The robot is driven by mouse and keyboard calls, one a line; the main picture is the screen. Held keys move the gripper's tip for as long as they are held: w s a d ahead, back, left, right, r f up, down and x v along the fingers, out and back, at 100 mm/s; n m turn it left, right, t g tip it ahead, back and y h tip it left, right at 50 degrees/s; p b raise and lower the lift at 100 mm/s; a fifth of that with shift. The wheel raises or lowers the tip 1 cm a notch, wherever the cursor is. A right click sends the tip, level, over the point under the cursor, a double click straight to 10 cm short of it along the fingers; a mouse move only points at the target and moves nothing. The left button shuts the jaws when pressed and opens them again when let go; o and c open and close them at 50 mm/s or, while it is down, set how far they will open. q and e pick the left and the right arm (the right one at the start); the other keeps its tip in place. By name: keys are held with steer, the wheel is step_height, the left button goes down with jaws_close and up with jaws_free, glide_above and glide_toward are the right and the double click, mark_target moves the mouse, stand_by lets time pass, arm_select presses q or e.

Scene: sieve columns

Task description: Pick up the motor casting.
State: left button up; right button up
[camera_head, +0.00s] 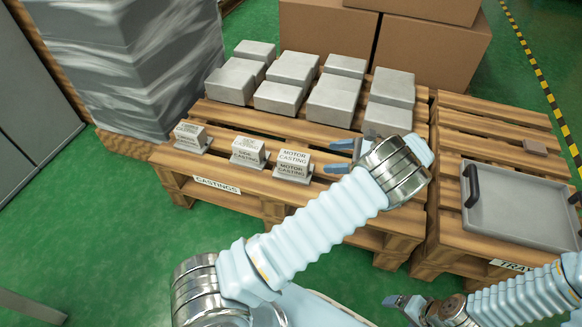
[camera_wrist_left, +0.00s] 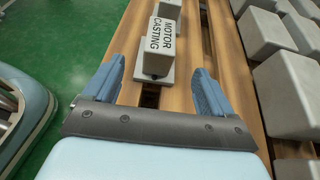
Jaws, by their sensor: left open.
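The motor casting (camera_head: 293,166) is a small grey block on a wider base, with "MOTOR CASTING" printed on its top and front. It stands upright at the right end of a row on the front of the pallet marked CASTINGS. My left gripper (camera_head: 334,157) is open and empty, just right of it. In the left wrist view the motor casting (camera_wrist_left: 160,45) lies straight ahead, its base near the gap between the fingertips (camera_wrist_left: 160,75). My right gripper (camera_head: 392,301) is low at the bottom right; its jaw opening is unclear.
Two similar labelled castings, the middle one (camera_head: 249,152) and the left one (camera_head: 192,137), stand left of it. Several plain grey blocks (camera_head: 335,100) fill the pallet's back. A grey tray (camera_head: 520,208) lies on the right pallet. Cardboard boxes (camera_head: 430,50) stand behind.

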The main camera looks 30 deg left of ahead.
mark_target(300, 158)
arm_select(q)
steer(key=x, duration=1.3)
steer(key=shift+a, duration=0.35)
steer(key=shift+c, duration=0.3)
steer(key=c, duration=1.4)
